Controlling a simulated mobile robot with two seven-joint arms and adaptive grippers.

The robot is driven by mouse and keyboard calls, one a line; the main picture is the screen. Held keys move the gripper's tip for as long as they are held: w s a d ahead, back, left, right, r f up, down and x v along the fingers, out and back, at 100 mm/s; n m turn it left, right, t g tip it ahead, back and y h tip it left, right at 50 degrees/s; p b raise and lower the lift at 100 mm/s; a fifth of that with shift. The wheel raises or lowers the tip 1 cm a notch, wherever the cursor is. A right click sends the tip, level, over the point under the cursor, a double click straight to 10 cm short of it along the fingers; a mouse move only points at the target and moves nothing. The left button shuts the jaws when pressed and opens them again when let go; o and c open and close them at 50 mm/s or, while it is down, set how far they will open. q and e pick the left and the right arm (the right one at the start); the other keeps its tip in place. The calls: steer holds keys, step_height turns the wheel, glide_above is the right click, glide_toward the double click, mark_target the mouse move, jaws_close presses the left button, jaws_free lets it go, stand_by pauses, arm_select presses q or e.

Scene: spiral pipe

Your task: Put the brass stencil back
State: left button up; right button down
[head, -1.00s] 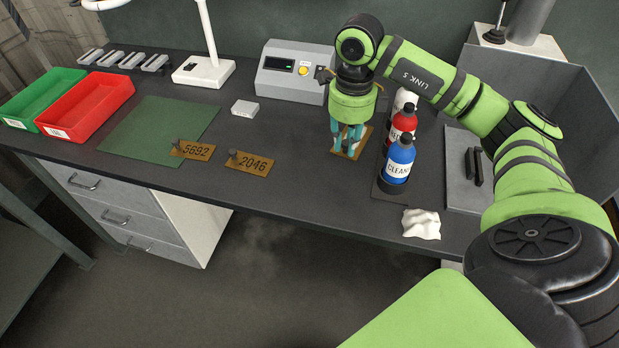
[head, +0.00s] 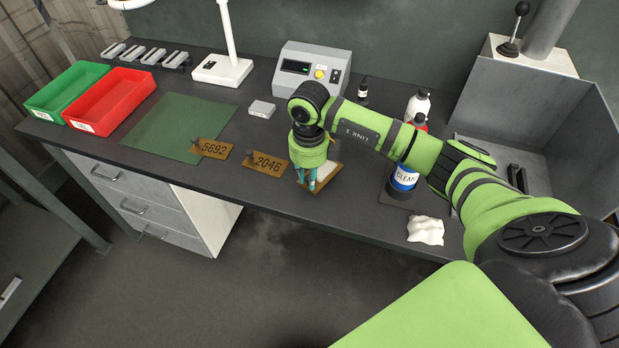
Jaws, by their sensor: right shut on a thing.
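Two brass stencils lie on the dark bench top, one cut with 5692 (head: 214,149) and one with 2046 (head: 268,163), each with a dark knob at its left end. A third brass plate (head: 331,170) with a pale middle is at my right gripper (head: 307,184), just right of the 2046 stencil. The right gripper points down and is shut on this plate. The fingers and arm hide part of it, so its digits do not show. I cannot tell whether it touches the bench. My left gripper is not in view.
Red (head: 122,107) and green (head: 50,103) bins stand further left. A grey control box (head: 311,69) stands behind. A blue bottle (head: 404,177) and white cloth (head: 426,231) are on the right.

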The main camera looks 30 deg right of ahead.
step_height(320, 180, down, 2)
steer(key=shift+f+p, duration=0.1)
steer(key=shift+p, duration=0.2)
steer(key=shift+f, duration=0.15)
steer(key=shift+f, duration=0.1)
steer(key=shift+f+b, duration=0.15)
steer(key=shift+b, duration=0.15)
steer(key=c, duration=1.2)
jaws_free()
steer(key=shift+o, duration=0.2)
